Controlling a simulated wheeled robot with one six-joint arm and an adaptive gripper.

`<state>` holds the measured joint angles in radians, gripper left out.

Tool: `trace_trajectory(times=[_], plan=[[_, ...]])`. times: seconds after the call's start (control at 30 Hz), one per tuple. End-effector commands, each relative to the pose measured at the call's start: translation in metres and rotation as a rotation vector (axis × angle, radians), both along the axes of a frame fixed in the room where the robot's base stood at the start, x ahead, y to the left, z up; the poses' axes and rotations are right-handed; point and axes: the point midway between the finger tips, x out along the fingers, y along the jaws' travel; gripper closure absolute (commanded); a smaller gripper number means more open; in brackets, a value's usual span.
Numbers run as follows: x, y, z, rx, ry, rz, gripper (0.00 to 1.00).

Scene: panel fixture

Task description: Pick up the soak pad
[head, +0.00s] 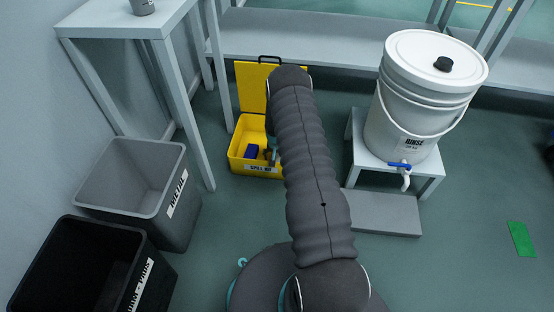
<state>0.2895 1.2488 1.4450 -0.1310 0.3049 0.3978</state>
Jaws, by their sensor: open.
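A yellow spill kit box (239,150) stands on the floor with its lid raised at the back. A small dark blue block (251,151) lies inside it at the left; it looks like the soak pad, but no label on it can be read. My arm reaches forward over the right side of the box and hides much of its inside. Only a small part of my gripper (270,153) shows beside the arm, over the box and right of the blue block. It is open, and the blue block appears apart from it.
A white rinse bucket (415,95) with a blue tap stands on a grey stool (432,170), a grey slab (385,212) below. A green patch (521,239) lies on open floor right.

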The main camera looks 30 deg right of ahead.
Motion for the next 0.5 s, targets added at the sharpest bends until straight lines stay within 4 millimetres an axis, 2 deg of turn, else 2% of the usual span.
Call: trace_trajectory(times=[0.07, 0.27, 0.5], plan=[[0.0000, 0.0000, 0.0002, 0.000, 0.000, 0.000, 0.21], [-0.0001, 0.0000, 0.0004, 0.000, 0.000, 0.000, 0.71], [-0.0002, 0.0001, 0.0003, 0.000, 0.000, 0.000, 0.73]])
